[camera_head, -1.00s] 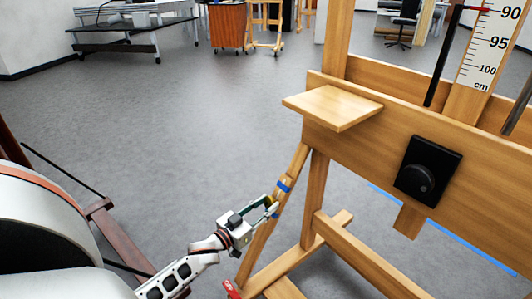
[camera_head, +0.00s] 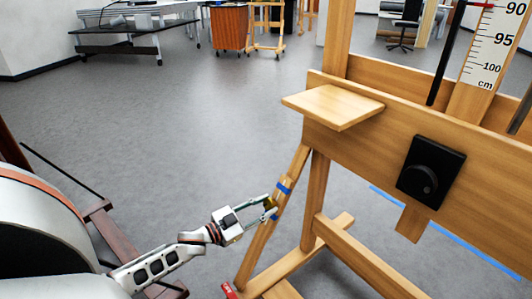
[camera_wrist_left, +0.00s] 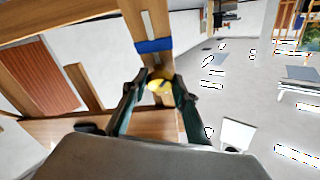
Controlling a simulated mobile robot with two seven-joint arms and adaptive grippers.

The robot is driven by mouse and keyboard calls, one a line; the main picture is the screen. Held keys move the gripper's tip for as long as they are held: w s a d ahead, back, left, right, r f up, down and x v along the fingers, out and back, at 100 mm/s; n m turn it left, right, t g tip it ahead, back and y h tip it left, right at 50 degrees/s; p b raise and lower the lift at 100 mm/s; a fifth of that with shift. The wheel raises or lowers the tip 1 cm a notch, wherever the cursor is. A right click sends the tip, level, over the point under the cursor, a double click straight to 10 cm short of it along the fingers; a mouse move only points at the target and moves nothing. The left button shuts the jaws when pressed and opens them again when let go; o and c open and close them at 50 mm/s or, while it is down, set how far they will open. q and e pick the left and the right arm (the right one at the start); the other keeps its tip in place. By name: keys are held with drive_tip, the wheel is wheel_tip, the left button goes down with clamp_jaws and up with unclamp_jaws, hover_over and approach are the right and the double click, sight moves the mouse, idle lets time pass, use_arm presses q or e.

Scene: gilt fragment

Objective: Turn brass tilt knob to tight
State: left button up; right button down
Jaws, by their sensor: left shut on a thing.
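The brass tilt knob (camera_head: 270,203) is a small yellow knob on the slanted rear leg of the wooden easel, just below a band of blue tape (camera_head: 284,186). In the left wrist view the knob (camera_wrist_left: 160,84) lies between my fingertips, with a dark mark across its face. My left gripper (camera_head: 272,209) reaches it from the left and is shut on it; the fingers touch its sides and partly hide it in the head view. The blue tape (camera_wrist_left: 153,45) shows above the knob in the left wrist view. My right gripper is in neither view.
The easel's crossbar (camera_head: 350,140) carries a small wooden shelf (camera_head: 333,104) and a black box with a round dial (camera_head: 431,172). A red clamp-like piece (camera_head: 229,291) is low beside the easel's foot. Grey floor (camera_head: 180,130) left of the easel is clear.

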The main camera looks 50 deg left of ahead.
use_arm(q)
drive_tip(key=shift+a+m+h, duration=0.1)
drive_tip(key=shift+m+h, duration=0.5)
drive_tip(key=shift+m, duration=0.7)
drive_tip(key=o, duration=1.1)
